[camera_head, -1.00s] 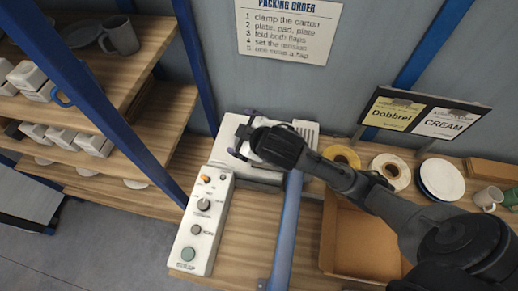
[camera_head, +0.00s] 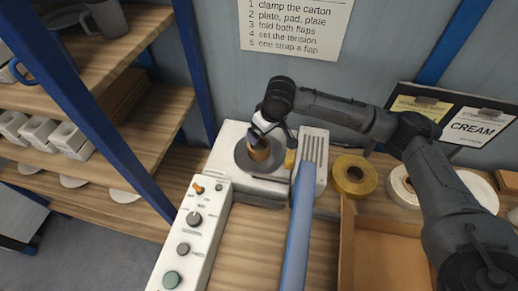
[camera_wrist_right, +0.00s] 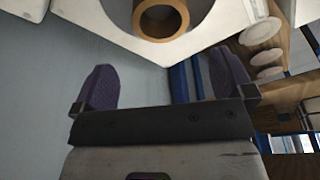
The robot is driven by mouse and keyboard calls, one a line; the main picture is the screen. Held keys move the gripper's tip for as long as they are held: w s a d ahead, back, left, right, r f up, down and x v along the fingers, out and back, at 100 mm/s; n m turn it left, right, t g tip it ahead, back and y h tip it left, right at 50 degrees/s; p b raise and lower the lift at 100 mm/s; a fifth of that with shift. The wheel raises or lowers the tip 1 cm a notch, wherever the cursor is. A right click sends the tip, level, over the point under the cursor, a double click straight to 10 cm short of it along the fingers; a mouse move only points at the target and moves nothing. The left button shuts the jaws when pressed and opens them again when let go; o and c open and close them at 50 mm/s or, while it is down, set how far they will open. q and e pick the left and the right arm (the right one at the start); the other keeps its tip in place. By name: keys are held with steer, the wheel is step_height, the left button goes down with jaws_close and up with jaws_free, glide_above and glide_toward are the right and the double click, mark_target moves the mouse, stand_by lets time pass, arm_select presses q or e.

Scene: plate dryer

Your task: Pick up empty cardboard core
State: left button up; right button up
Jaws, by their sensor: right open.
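The empty cardboard core (camera_head: 259,151) is a short brown tube standing on the dark round plate (camera_head: 245,163) of the white machine (camera_head: 228,143). In the right wrist view the core (camera_wrist_right: 160,39) shows as a tan ring at the top, beyond my fingertips. My right gripper (camera_head: 267,122) is just above and beside the core in the head view, with part of the core hidden behind a finger. In the right wrist view my right gripper (camera_wrist_right: 164,76) has its two purple fingers wide apart, with nothing between them. My left gripper is out of view.
A control box (camera_head: 190,240) stands at front left, beside a shelf rack (camera_head: 140,135). A yellow tape roll (camera_head: 340,181) and an open carton (camera_head: 390,245) are to the right.

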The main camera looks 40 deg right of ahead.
steer(key=b, duration=0.1)
glide_above(258, 148)
steer(key=s, duration=0.1)
steer(key=f, duration=0.7)
steer(key=shift+s+f, duration=0.2)
steer(key=shift+b+x, duration=0.35)
steer(key=shift+x, duration=2.1)
steer(key=shift+c, duration=0.3)
steer(key=c, duration=0.7)
